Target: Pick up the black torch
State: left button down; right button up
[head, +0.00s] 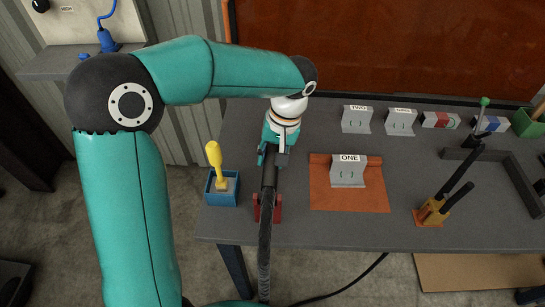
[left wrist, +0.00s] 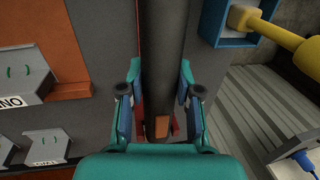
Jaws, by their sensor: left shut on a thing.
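The black torch (head: 269,168) is a dark, long cylinder at the front left of the grey bench, with a thick dark hose-like length running down past the bench edge. In the left wrist view, the torch (left wrist: 162,60) runs between the fingers, with an orange patch near its lower end. My left gripper (head: 272,152) is shut on it; the fingers also show in the wrist view (left wrist: 158,98). A red holder (head: 277,208) shows on both sides of the torch; whether the torch still touches it I cannot tell. My right gripper is not in view.
A blue box (head: 221,199) with a yellow-handled tool (head: 214,155) stands to the left. A grey block marked ONE (head: 347,172) stands on an orange mat (head: 318,199). A black-handled tool in an orange stand (head: 430,214) is to the right. More labelled blocks (head: 357,120) stand behind.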

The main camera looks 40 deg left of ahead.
aim_at(272, 153)
pick_arm(q)
notch_tip(272, 153, up, 20)
jog(key=p, duration=0.1)
jog(key=shift+p, duration=0.3)
jog(key=shift+d+f, duration=0.1)
jog(key=shift+f, duration=0.1)
dwell(0.8)
